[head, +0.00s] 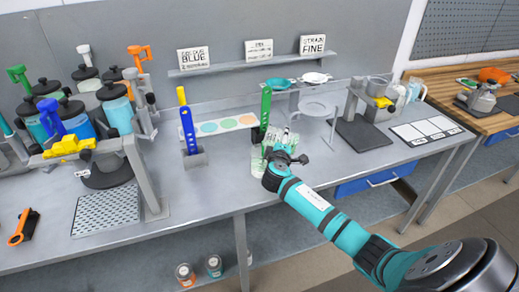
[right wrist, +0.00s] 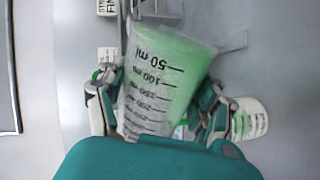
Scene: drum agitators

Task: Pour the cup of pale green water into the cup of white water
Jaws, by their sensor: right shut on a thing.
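My right gripper (head: 282,148) is over the steel bench, near its front middle. In the right wrist view its two fingers (right wrist: 158,110) are shut on the sides of a clear graduated cup (right wrist: 152,95). Pale green water (right wrist: 175,58) shows in this cup, at its 50 ml end. The cup leans in that picture. A second graduated cup (right wrist: 250,122) shows partly behind the right-hand finger, apart from the held one; its contents are hard to tell. In the head view the gripper covers much of the cups. My left gripper is not in view.
A green upright strip (head: 265,108) and a blue one (head: 188,130) stand left of the gripper, with a colour-dot card (head: 225,125) between them. A steel stand (head: 318,103) is behind. Blue-filled jars (head: 118,110) stand at left.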

